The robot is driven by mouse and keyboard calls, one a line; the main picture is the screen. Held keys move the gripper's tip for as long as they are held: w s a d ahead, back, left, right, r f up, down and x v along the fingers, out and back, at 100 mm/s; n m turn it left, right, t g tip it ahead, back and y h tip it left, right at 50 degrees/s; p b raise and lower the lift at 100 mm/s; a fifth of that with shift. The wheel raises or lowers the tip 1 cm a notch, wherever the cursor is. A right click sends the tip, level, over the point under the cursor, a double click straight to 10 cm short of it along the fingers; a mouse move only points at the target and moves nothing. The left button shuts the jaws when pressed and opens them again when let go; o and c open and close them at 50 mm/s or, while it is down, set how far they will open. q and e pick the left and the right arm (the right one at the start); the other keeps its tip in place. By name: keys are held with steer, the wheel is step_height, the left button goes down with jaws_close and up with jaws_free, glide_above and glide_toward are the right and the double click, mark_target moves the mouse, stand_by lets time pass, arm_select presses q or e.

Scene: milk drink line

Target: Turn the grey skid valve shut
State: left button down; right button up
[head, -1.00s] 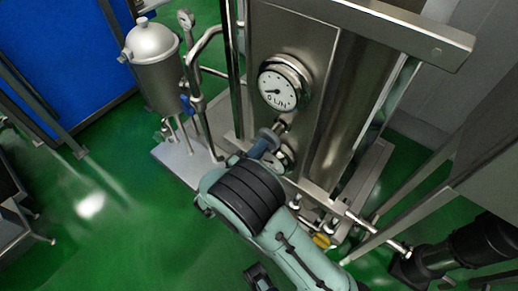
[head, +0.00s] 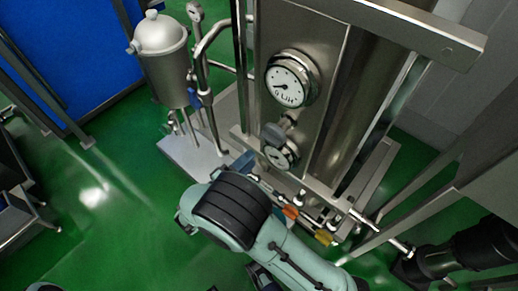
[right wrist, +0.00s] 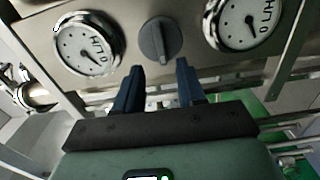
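The grey skid valve (head: 277,133) is a round knob with a raised grip bar, on the steel panel between two white dial gauges. In the right wrist view the valve (right wrist: 160,41) is at top centre, its bar close to upright in the picture. My right gripper (head: 242,164) is below and left of the valve in the head view, its fingers partly hidden by my wrist. In the right wrist view my right gripper (right wrist: 158,80) has two blue fingers apart with nothing between them. The fingertips look short of the knob. My left gripper is not in view.
The larger gauge (head: 291,79) is above the valve and the smaller gauge (head: 281,154) below it. Pipes with an orange handle (head: 290,212) and a yellow handle (head: 323,238) run low on the skid. A steel vessel (head: 160,60) stands at left. Green floor (head: 110,215) is open at lower left.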

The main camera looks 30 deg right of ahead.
steer(key=v, duration=0.5)
steer(key=shift+a, duration=0.15)
steer(key=shift+r, duration=0.1)
